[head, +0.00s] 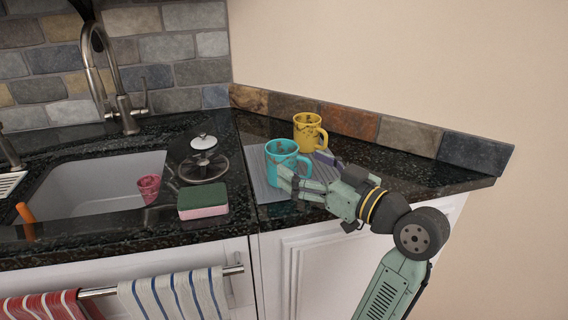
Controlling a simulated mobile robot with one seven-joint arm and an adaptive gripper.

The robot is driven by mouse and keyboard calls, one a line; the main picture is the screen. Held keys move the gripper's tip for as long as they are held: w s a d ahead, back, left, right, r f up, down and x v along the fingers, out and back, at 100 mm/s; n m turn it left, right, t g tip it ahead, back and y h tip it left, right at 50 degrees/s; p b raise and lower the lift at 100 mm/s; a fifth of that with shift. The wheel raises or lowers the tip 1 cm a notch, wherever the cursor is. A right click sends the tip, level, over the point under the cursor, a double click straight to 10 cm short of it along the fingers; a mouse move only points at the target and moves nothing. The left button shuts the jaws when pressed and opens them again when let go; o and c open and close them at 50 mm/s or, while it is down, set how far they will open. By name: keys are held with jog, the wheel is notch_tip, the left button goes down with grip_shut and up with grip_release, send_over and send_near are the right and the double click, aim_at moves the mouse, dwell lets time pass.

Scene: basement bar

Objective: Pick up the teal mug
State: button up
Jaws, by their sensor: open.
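The teal mug (281,157) stands upright on a grey mat (263,187) on the dark counter, with dark marks on its side and its handle toward the right. My gripper (304,178) is open, close to the mug's right and front side. One finger shows in front of the mug's lower right and the other behind, to the right of the handle. I cannot tell whether the fingers touch the mug. Part of the mug's lower right side is hidden by my gripper.
A yellow mug (307,132) stands just behind the teal mug. A green and pink sponge (203,202) lies to the left, near a round drain-like item (203,168). A pink cup (148,187) sits in the sink (85,185). The counter at right (425,178) is clear.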

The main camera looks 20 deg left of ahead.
aim_at(293, 156)
jog(key=x, duration=0.2)
jog(key=p+x, duration=0.1)
jog(key=x, duration=0.1)
jog(key=shift+r, duration=0.4)
jog(key=shift+w+a+f, duration=0.1)
jog(key=shift+w+a, duration=0.1)
jog(key=shift+c, duration=0.2)
jog(key=c, duration=1.4)
jog(key=shift+c, duration=0.2)
